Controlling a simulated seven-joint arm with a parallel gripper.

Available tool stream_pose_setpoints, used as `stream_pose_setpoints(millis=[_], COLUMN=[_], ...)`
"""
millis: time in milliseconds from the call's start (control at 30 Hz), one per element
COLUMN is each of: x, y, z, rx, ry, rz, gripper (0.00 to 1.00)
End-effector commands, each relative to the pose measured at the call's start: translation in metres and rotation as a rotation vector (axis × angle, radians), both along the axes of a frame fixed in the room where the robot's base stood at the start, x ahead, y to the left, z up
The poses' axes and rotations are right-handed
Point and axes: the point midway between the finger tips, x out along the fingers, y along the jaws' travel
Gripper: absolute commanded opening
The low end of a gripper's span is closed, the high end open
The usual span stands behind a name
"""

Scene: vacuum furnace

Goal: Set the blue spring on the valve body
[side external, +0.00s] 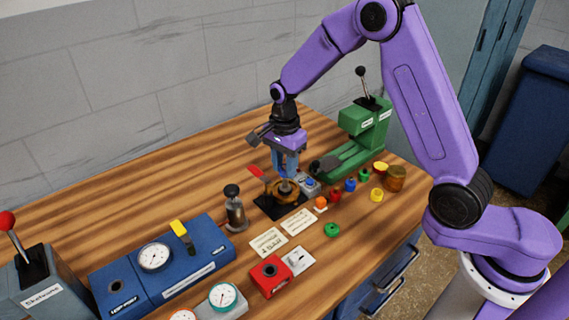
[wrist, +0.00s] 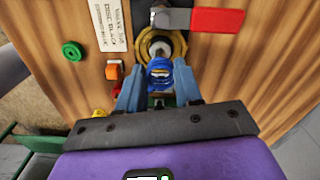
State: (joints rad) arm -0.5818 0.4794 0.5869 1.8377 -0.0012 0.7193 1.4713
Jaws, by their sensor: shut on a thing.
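My gripper (wrist: 159,88) is shut on the blue spring (wrist: 159,70), which sits between the fingertips in the wrist view. In the side view my gripper (side external: 285,173) points down close above the brass valve body (side external: 288,194); the spring is hard to tell from the bluish fingers there. The valve body (wrist: 176,44) shows in the wrist view as a brass ring with a pale centre post, just beyond the spring. A grey lever with a red handle (wrist: 217,21) lies beside it. Whether the spring touches the valve body cannot be told.
Small coloured parts, an orange one (side external: 320,203) and a green ring (side external: 331,229) among them, lie right of the valve. A green press (side external: 355,140) stands behind. Paper labels (side external: 269,242) lie in front.

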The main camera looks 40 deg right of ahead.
Motion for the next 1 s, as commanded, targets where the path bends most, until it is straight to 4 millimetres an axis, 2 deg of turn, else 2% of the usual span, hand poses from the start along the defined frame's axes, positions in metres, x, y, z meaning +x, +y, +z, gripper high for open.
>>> stream_pose_setpoints(millis=[467, 1000], x=[0.0, 0.0], y=[0.0, 0.0], z=[-0.003, -0.016], rx=[0.0, 0.0], ry=[0.001, 0.002], rz=[0.0, 0.0], gripper=[0.06, 0.06])
